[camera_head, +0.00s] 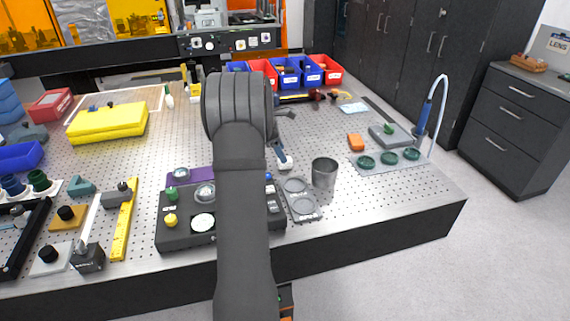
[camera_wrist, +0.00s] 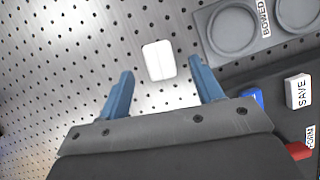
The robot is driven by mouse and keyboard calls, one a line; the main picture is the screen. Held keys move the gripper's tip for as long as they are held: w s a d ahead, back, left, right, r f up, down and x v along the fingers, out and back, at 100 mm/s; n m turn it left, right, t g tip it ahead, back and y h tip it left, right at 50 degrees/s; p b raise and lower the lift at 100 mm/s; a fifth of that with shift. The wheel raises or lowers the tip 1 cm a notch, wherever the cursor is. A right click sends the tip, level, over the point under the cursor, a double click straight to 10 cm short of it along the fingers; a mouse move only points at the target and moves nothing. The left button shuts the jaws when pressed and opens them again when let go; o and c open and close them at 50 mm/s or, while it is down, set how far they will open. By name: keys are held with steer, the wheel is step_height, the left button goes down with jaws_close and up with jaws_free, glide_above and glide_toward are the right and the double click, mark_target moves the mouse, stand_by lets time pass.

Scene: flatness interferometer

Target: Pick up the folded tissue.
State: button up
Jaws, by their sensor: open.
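The folded tissue (camera_wrist: 158,60) is a small white rounded rectangle on the perforated metal table in the wrist view. My gripper (camera_wrist: 163,72) is open, with one blue finger on each side of the tissue's line and nothing held. The tissue lies between and slightly beyond the fingertips; its height below them is hard to judge. In the head view a small white patch (camera_head: 286,166) right beside my gripper (camera_head: 274,165) looks like the same tissue, partly hidden by my arm.
The dark button console (camera_head: 180,238) is nearer the front edge. Bins (camera_head: 287,78) stand at the back.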

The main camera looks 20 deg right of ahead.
steer(key=x, duration=0.5)
steer(key=shift+w+a, duration=0.1)
steer(key=shift+a, duration=0.05)
steer(key=c, duration=1)
steer(key=shift+c, duration=0.2)
steer(key=shift+r, duration=0.5)
steer(key=r, duration=0.3)
steer(key=shift+s+d+r, duration=0.25)
steer(key=shift+r, duration=0.1)
steer(key=s+d+r, duration=0.6)
steer(key=s+d, duration=0.1)
steer(key=s, duration=0.1)
steer(key=shift+s, duration=0.25)
steer(key=shift+r, duration=0.15)
